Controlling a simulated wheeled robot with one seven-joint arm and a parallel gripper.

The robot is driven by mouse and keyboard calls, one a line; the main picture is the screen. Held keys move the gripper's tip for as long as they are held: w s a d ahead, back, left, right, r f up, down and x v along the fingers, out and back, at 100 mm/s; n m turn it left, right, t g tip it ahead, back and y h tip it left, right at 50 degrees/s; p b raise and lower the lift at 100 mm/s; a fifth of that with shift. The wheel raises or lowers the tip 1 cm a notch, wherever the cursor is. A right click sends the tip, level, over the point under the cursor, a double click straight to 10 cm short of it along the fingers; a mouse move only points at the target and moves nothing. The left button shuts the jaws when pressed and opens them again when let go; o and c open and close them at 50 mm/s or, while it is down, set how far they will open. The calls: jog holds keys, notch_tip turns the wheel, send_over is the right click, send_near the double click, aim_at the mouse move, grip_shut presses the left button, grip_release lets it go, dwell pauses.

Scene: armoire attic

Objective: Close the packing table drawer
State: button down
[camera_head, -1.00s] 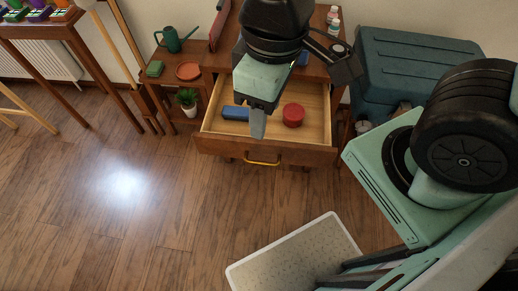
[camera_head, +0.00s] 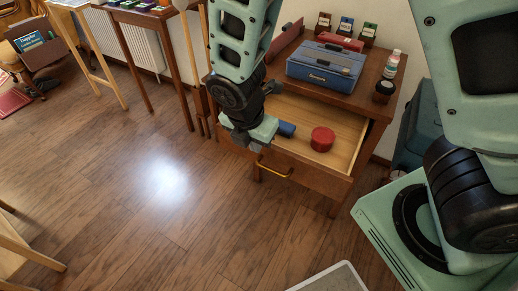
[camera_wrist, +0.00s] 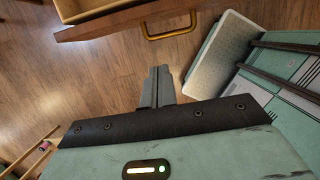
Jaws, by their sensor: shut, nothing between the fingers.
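The packing table (camera_head: 345,98) has its wooden drawer (camera_head: 318,178) pulled open. A yellow handle (camera_head: 274,171) is on the drawer front. A red round container (camera_head: 322,139) and a blue object (camera_head: 286,129) lie inside. My gripper (camera_wrist: 158,72) is shut and empty. In the head view it is at the drawer's left front, left of the handle, and its fingertips are hard to make out. In the wrist view the drawer front (camera_wrist: 125,20) and handle (camera_wrist: 170,26) cross the top, with a gap between them and the fingertips.
On the tabletop are a blue toolbox (camera_head: 325,66), a bottle (camera_head: 392,63) and a dark jar (camera_head: 384,90). A teal chest (camera_head: 419,130) stands to the right. A pale tray-like surface (camera_wrist: 222,50) is in the wrist view.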

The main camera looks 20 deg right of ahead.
aim_at(267, 150)
jog(key=w+d+f, duration=0.1)
jog(key=f, duration=0.1)
jog(key=d+f+b, duration=0.1)
jog(key=f, duration=0.2)
jog(key=w+d+f, duration=0.1)
jog(key=d+f, duration=0.1)
jog(key=f, duration=0.1)
jog(key=shift+w+f+b, duration=0.15)
jog(key=shift+w+b, duration=0.15)
jog(key=shift+b, duration=0.05)
jog(key=shift+w+d, duration=0.45)
jog(key=shift+d, duration=0.05)
jog(key=shift+w+d, duration=0.1)
